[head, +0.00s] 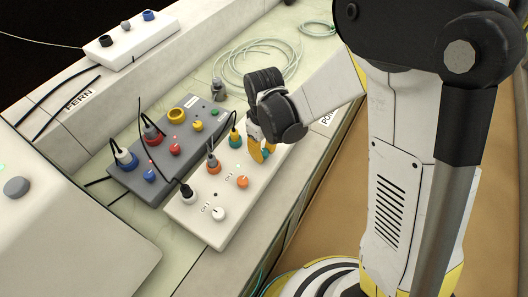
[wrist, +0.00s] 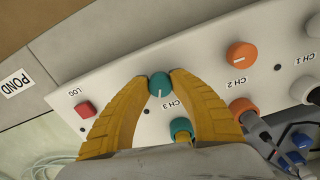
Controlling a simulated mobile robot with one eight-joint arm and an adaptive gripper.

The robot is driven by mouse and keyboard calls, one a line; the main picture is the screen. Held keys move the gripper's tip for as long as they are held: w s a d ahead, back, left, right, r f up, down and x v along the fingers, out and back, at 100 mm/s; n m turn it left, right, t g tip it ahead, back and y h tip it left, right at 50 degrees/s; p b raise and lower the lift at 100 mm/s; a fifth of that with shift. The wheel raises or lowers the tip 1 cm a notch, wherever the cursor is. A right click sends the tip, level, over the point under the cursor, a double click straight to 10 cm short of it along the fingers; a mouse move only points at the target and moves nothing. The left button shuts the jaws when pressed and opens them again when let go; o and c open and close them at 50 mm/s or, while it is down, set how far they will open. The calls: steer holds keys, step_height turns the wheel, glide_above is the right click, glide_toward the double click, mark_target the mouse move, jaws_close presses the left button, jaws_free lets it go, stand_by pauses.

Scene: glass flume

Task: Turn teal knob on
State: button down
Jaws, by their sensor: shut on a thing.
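The teal knob (wrist: 159,85) sits on the white panel (wrist: 200,65) beside the CH 3 label, and its white pointer line shows in the wrist view. My gripper (wrist: 159,83) has its two yellow fingertips closed on both sides of this knob. In the head view, my gripper (head: 262,151) reaches down to the far right end of the white panel (head: 196,222), and the teal knob (head: 266,154) is mostly hidden by the fingers. A teal plug socket (wrist: 181,129) lies just below the knob in the wrist view.
On the same panel are an orange knob (wrist: 241,55), a red LOG button (wrist: 86,109) and a white knob (head: 218,213). Cabled plugs stand close by. A dark grey panel (head: 150,180) lies alongside, and coiled hose (head: 262,62) lies behind.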

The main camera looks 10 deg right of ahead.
mark_target(263, 152)
steer(key=m, duration=0.6)
steer(key=shift+b, duration=0.35)
steer(key=m, duration=0.6)
steer(key=shift+m, duration=0.4)
steer(key=c, duration=1.1)
jaws_free()
steer(key=shift+a, duration=0.1)
step_height(263, 152, up, 12)
